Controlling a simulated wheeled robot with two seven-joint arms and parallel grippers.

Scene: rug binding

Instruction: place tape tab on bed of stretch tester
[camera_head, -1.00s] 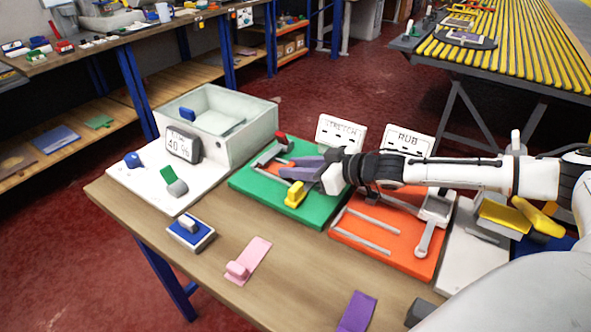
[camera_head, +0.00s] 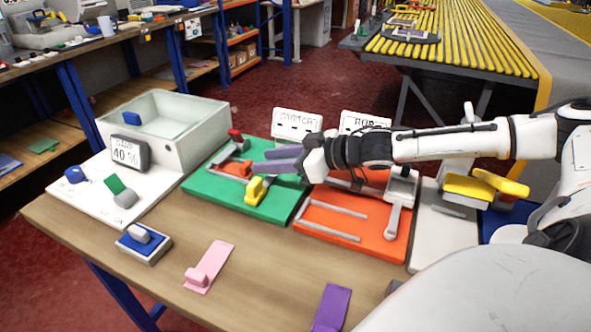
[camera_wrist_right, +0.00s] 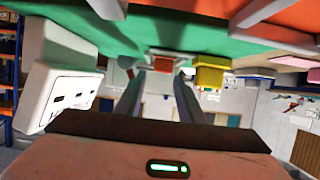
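The stretch tester (camera_head: 215,187) is a green base with a grey bar and red knob (camera_head: 236,135) at the back and a yellow block (camera_head: 258,188) at the front. A small orange-red tab (camera_head: 232,168) lies on its bed. My right gripper (camera_head: 257,162) has purple fingers that stand apart, low over the tester, to the right of the tab. In the right wrist view the fingers (camera_wrist_right: 158,82) are also apart, with the tab (camera_wrist_right: 163,64) beyond their tips and nothing clearly between them. My left gripper is out of view.
A white sign (camera_head: 298,123) stands behind the tester. The orange rub tester (camera_head: 340,222) is to its right, a white scale with a bin (camera_head: 165,133) to its left. A pink piece (camera_head: 212,265), a purple piece (camera_head: 332,308) and a blue-white block (camera_head: 143,243) lie in front.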

